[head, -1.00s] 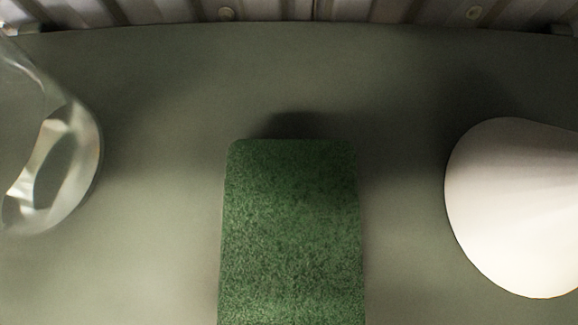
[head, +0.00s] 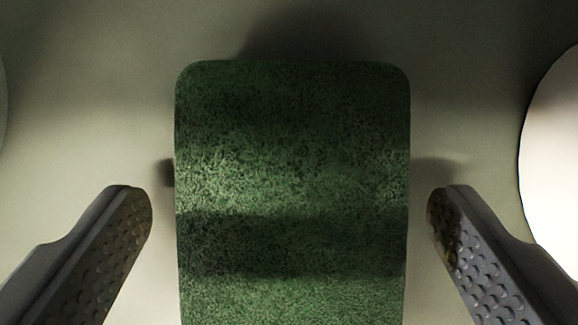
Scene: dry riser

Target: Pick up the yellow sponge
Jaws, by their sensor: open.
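The sponge (head: 292,170) lies in the middle of the head view with a dark green, rough scouring face up. No yellow shows on it from this angle. Its near end runs out of the bottom of the picture. My gripper (head: 289,200) is open, with one dark, studded finger on the left of the sponge and one on the right. A gap shows between each fingertip and the sponge's side. Nothing is between the fingers except the sponge. I cannot tell how far the fingertips are above the surface.
The sponge lies on a plain grey-green surface (head: 90,90). A white rounded object (head: 556,150) stands at the right edge, partly cut off, right of my right finger. A sliver of another object shows at the left edge. The surface beyond the sponge is clear.

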